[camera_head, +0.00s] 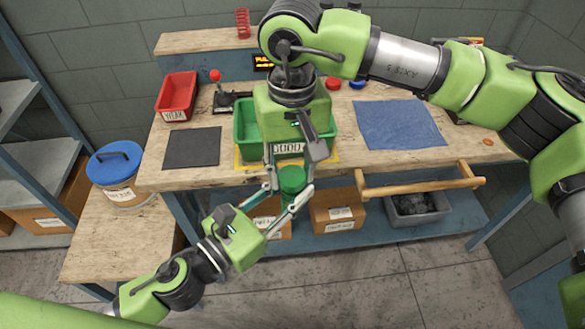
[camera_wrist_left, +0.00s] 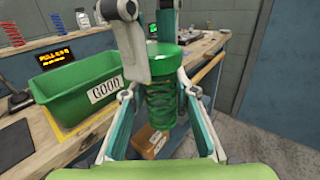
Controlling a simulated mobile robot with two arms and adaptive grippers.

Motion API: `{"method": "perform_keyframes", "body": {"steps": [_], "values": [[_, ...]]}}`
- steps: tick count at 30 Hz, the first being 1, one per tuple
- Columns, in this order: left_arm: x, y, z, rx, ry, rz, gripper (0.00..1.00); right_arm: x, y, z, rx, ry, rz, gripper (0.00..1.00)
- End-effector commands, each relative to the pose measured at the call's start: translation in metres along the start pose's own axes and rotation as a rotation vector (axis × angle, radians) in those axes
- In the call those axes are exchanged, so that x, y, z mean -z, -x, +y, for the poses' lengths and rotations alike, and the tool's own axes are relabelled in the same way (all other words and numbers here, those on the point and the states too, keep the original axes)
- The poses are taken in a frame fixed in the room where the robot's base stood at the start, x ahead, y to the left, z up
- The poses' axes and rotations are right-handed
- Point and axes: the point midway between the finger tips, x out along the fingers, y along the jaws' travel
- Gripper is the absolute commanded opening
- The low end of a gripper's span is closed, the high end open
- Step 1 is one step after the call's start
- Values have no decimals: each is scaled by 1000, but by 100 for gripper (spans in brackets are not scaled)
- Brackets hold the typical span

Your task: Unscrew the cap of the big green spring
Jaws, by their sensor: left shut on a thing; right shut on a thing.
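The big green spring (camera_wrist_left: 162,100) hangs upright in front of the workbench, its coils showing in the left wrist view. Its green cap (camera_wrist_left: 170,62) sits on top, wider than the coils. In the head view only a green part of it (camera_head: 292,180) shows between the fingers. My left gripper (camera_head: 288,193) is shut around the spring's body from the front, also seen in the left wrist view (camera_wrist_left: 160,90). My right gripper (camera_head: 292,168) reaches down from above, its fingers shut on the cap. The cap's threads are hidden.
A green bin (camera_head: 243,122) labelled GOOD stands on the bench just behind. A red bin (camera_head: 178,95), a dark mat (camera_head: 192,147) and a blue cloth (camera_head: 400,124) lie on the bench. A wooden rail (camera_head: 420,187) runs along the front right. Cardboard boxes (camera_head: 337,212) stand below.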

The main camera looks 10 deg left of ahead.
Motion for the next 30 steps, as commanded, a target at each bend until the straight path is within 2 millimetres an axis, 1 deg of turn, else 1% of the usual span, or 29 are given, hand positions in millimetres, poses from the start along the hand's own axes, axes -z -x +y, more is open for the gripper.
{"method": "perform_keyframes", "body": {"steps": [1, 6, 9, 12, 17, 25, 26, 27, 30], "values": [[-1, 1, -6, 16, 4, -3, 0, 5, 2, 0, 3, 73, 15, 9], [-1, 1, -7, 16, 4, -2, 0, 5, 2, -1, 0, 368, 14, 9], [-1, 1, -7, 16, 4, -2, 0, 5, 2, -1, -2, 519, 14, 9], [-1, 1, -7, 16, 4, -2, 0, 5, 2, -2, -3, 628, 14, 9], [-1, 1, -7, 16, 4, -2, 0, 5, 3, -2, -4, 702, 14, 9], [-1, 1, -7, 17, 4, -2, 0, 6, 3, -1, -4, 703, 14, 9], [-1, 1, -7, 17, 4, -2, 0, 6, 3, -1, -4, 703, 14, 42], [-1, 1, -6, 15, 4, -2, 0, 6, 3, -1, -5, 703, 14, 51], [-1, 1, -5, 12, 3, -2, 0, 4, 2, -1, -5, 704, 10, 51]]}}
